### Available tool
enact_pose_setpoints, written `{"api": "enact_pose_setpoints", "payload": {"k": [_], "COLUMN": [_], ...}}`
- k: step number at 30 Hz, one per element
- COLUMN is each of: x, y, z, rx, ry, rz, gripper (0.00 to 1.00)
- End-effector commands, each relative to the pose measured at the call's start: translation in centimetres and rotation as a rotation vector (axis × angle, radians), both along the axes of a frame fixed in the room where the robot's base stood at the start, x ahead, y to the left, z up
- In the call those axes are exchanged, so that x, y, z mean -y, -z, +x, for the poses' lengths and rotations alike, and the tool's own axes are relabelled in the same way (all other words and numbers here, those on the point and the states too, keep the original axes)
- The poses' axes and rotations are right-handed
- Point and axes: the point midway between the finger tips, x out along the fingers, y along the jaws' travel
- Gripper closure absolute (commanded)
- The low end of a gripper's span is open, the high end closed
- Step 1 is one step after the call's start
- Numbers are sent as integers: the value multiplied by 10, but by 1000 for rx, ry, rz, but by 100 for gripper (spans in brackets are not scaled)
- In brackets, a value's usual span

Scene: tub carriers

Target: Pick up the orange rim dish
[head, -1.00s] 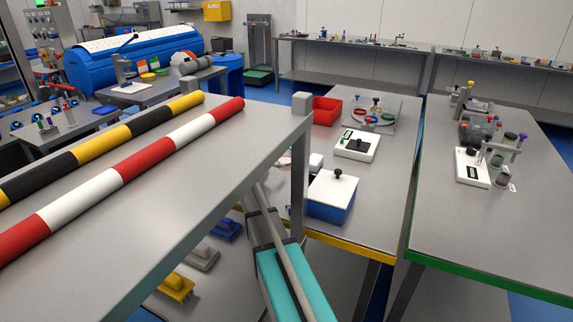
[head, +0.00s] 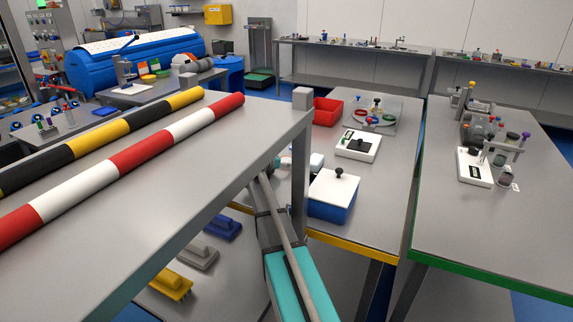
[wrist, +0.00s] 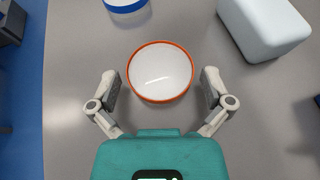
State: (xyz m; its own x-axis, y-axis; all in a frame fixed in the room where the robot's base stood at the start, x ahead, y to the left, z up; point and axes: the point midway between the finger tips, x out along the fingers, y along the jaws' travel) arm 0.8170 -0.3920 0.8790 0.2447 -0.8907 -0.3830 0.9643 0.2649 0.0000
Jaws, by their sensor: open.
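The orange rim dish (wrist: 160,72) is a round white dish with an orange edge, lying on a grey surface in the wrist view. My gripper (wrist: 161,88) is open, with one finger to the left of the dish and one to the right. The near part of the dish lies between the fingertips, with a gap on each side. In the head view the dish and the fingers are hidden behind the grey table, and only part of my arm shows.
A white block (wrist: 264,27) stands right of the dish, and a blue-sided round item (wrist: 124,3) lies beyond it. In the head view, a blue box with a white lid (head: 333,195) stands on the yellow-edged table (head: 351,246). Striped poles (head: 148,147) lie on the nearer table.

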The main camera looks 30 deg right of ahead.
Motion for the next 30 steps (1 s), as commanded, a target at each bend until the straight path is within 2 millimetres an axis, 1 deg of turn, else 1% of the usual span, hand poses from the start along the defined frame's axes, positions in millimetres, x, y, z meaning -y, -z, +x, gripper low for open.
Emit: {"api": "enact_pose_setpoints", "payload": {"k": [12,14,15,22,30], "x": [1,1,1,1,1], "y": [0,0,0,0,-1], "z": [-1,-1,-1,-1,-1], "rx": [0,0,0,0,0], "ry": [1,1,1,2,2], "rz": [0,0,0,0,0], "gripper": [0,11,19,61,61]}}
